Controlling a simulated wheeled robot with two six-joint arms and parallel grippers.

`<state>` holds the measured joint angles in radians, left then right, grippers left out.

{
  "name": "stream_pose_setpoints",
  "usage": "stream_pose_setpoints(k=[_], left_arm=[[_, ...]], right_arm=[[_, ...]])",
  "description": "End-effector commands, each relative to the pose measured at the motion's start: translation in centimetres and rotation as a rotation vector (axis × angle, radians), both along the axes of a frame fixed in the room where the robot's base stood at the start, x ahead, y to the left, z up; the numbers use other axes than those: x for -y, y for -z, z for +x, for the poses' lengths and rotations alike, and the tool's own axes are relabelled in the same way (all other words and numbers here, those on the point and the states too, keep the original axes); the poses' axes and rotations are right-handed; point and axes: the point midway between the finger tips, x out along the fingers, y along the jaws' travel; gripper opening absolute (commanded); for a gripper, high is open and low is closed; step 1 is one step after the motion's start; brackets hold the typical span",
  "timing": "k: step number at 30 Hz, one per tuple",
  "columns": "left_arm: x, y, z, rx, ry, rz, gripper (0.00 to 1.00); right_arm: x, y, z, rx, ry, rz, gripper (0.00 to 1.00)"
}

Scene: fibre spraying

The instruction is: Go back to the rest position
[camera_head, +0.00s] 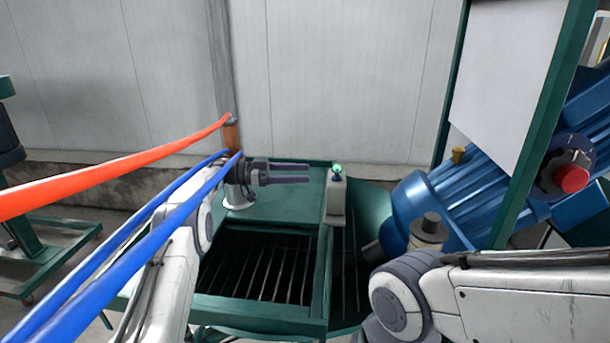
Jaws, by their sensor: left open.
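My left gripper (307,173) is at the end of my white left arm, which comes in from the lower left. Its two dark fingers point right and are apart, with nothing seen between them. It is over the back part of the green machine (265,322), left of a small pale box with a green button (337,169). A gap shows between the fingertips and the button. My right arm shows at the lower right as a white link and grey joint; its gripper is not in view.
The machine has a dark slatted opening (258,268). A blue motor (437,201) and a red knob (572,179) stand at right beside a green-framed panel (510,70). Orange (130,165) and blue (130,250) hoses cross the left side. A pale wall (330,80) closes the back.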

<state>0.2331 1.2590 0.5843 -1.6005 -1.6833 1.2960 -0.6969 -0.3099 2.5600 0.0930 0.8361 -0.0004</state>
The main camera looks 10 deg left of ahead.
Motion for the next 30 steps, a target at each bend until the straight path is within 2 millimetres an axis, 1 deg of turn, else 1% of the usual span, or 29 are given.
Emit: stream_pose_setpoints(k=[5, 8, 11, 14, 15, 16, 18, 20, 21, 23, 26, 27, 29, 30], left_arm=[[0.1, -0.1, 0.0, 0.001, -0.001, -0.001, 0.7], [0.8, -1.0, 0.5, 0.017, -0.022, -0.011, 0.7], [3.0, -3.5, 2.0, 0.056, -0.096, -0.04, 0.7], [6.8, -8.0, 4.2, 0.109, -0.254, -0.083, 0.7], [8.3, -9.9, 5.0, 0.122, -0.334, -0.096, 0.7], [9.3, -11.0, 5.5, 0.127, -0.396, -0.1, 0.7], [11.2, -13.1, 6.0, 0.118, -0.539, -0.091, 0.7], [12.4, -14.0, 5.7, 0.091, -0.654, -0.062, 0.7], [13.0, -14.1, 5.1, 0.065, -0.725, -0.031, 0.7], [13.7, -13.8, 3.6, 0.012, -0.821, 0.031, 0.7], [14.2, -11.6, -0.7, -0.103, -0.944, 0.18, 0.7], [14.2, -10.2, -3.0, -0.157, -0.978, 0.253, 0.7], [14.0, -7.9, -7.1, -0.24, -1.008, 0.371, 0.7], [13.7, -6.3, -9.8, -0.291, -1.016, 0.447, 0.7]], right_arm=[[0.0, 0.0, 0.0, 0.0, 0.0, 0.0, 0.66], [0.0, 0.0, 0.0, 0.0, 0.0, 0.0, 0.66], [0.0, 0.0, 0.0, 0.0, 0.0, 0.0, 0.66], [0.0, 0.0, 0.0, 0.0, 0.0, 0.0, 0.66], [0.0, 0.0, 0.0, 0.0, 0.0, 0.0, 0.66], [0.0, 0.0, 0.0, 0.0, 0.0, 0.0, 0.66], [0.0, 0.0, 0.0, 0.0, 0.0, 0.0, 0.66], [0.0, 0.0, 0.0, 0.0, 0.0, 0.0, 0.66], [0.0, 0.0, 0.0, 0.0, 0.0, 0.0, 0.66], [0.0, 0.0, 0.0, 0.0, 0.0, 0.0, 0.66], [0.0, 0.0, 0.0, 0.0, 0.0, 0.0, 0.66], [0.0, 0.0, 0.0, 0.0, 0.0, 0.0, 0.66], [0.0, 0.0, 0.0, 0.0, 0.0, 0.0, 0.66], [0.0, 0.0, 0.0, 0.0, 0.0, 0.0, 0.66]])
